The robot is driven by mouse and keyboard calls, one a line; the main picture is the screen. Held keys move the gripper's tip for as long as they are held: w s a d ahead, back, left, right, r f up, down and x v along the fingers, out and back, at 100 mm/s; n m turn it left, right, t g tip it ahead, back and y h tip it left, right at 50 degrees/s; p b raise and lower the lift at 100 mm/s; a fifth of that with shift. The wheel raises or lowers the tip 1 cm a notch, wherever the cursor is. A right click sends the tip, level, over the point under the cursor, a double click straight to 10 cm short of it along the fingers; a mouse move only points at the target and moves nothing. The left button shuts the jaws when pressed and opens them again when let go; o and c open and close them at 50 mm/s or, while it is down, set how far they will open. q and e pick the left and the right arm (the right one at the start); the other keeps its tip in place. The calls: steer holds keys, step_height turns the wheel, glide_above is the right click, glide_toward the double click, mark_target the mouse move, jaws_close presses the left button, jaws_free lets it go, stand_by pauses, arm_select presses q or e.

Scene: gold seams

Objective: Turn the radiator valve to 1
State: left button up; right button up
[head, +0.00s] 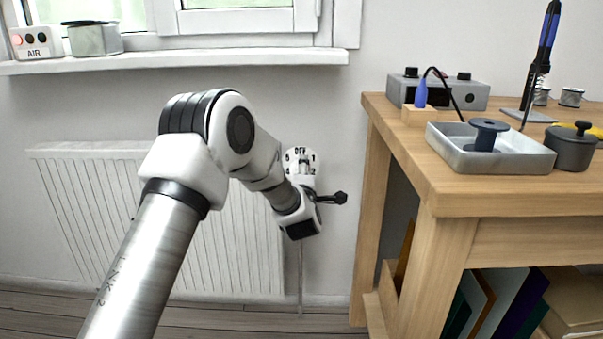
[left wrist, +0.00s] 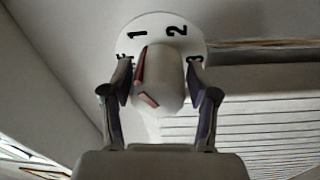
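The radiator valve has a white dial (head: 301,160) with OFF at the top, 1 to its right and 5 to its left. In the left wrist view the round dial plate (left wrist: 205,40) shows 1, 2 and a partly covered 3; OFF is mostly hidden. The white knob (left wrist: 168,82) carries a red pointer mark on its left side, roughly towards OFF and 1; the exact setting is unclear. My left gripper (left wrist: 160,78) has one finger on each side of the knob, with narrow gaps. In the head view my left gripper (head: 325,198) is at the valve. My right gripper is out of view.
The white radiator (head: 80,200) stands left of the valve, under a windowsill (head: 250,57). A wooden workbench (head: 480,190) is close on the right, bearing a grey tray (head: 465,160), a dark pot (head: 572,150) and a soldering station (head: 470,95). Bare wall lies between the valve and the bench.

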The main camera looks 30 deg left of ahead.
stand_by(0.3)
arm_select(q)
steer(key=v, duration=1.2)
